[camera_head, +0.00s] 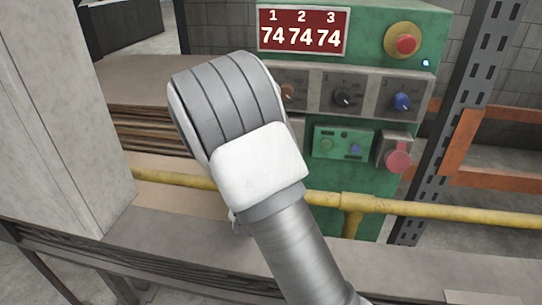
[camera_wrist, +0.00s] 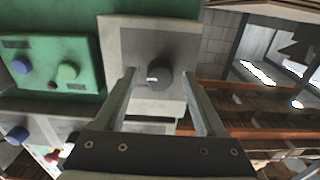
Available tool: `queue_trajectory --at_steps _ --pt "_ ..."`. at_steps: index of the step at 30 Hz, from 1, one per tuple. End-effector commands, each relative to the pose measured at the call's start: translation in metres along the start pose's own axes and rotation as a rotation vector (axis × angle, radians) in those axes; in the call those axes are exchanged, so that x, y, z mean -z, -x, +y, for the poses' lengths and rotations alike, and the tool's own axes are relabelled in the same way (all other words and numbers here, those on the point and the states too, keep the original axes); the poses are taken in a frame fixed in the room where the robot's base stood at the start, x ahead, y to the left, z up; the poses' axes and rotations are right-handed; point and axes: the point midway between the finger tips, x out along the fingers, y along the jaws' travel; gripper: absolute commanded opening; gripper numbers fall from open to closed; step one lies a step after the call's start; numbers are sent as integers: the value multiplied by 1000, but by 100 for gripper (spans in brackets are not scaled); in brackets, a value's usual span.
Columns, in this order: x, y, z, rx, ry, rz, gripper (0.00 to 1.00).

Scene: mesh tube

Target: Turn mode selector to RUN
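In the wrist view a dark round knob (camera_wrist: 160,74) with a short white mark pointing left sits on a grey plate (camera_wrist: 120,31). I take it for the mode selector; no RUN label is readable. My gripper (camera_wrist: 158,77) is open, with one finger on each side of the knob and a visible gap on both sides. I cannot tell how far the fingertips are from the plate. In the head view my arm hides the gripper and this knob. The green control cabinet (camera_head: 372,207) stands behind my arm.
The cabinet carries a red display (camera_head: 303,32), a red button (camera_head: 406,44), a black knob (camera_head: 342,97), a blue knob (camera_head: 402,101) and a small green button panel (camera_head: 340,145). A red knob (camera_head: 398,160) sits at lower right. A yellow pipe (camera_head: 440,208) crosses in front.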

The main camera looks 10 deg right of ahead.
Motion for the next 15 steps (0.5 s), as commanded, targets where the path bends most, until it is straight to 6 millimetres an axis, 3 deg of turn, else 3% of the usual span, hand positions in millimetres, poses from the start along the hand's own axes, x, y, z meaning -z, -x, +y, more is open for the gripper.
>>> queue_trajectory --at_steps 8,15 --pt "0 6 0 1 0 -1 72" --pt "1 51 -1 4 1 -2 72"
